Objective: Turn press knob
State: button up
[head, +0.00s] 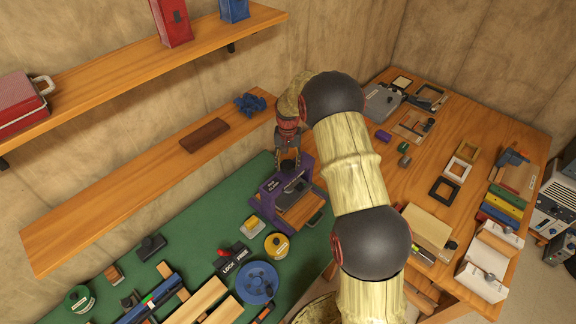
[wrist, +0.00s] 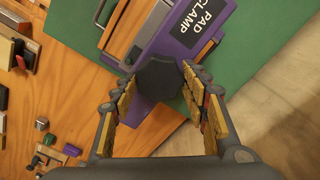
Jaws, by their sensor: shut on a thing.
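The purple press (head: 273,193) stands at the right end of the green mat. In the wrist view its purple body (wrist: 188,30) carries a black label reading "PAD CLAMP". The dark, many-sided press knob (wrist: 160,78) is in the middle of the wrist view. My gripper (wrist: 158,86) is shut on the knob, with one finger on each side of it.
A low wooden shelf (head: 110,207) with a brown block (head: 204,135) and blue knobbed piece (head: 250,104) runs behind the press. A yellow-labelled box (head: 252,226), a yellow tape roll (head: 276,245) and a blue spool (head: 257,283) sit in front. The wooden table (head: 425,165) holds frames and tools.

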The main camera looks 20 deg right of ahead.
aim_at(288, 164)
jog(key=m+b, duration=0.1)
jog(key=m, duration=0.4)
jog(key=shift+m+b, duration=0.3)
jog(key=shift+b, duration=0.05)
jog(key=m+b, duration=0.1)
jog(key=m, duration=0.3)
jog(key=shift+w+m, duration=0.1)
jog(key=shift+m, duration=0.3)
jog(key=o, duration=1.2)
notch_tip(288, 164, up, 12)
dwell(0.5)
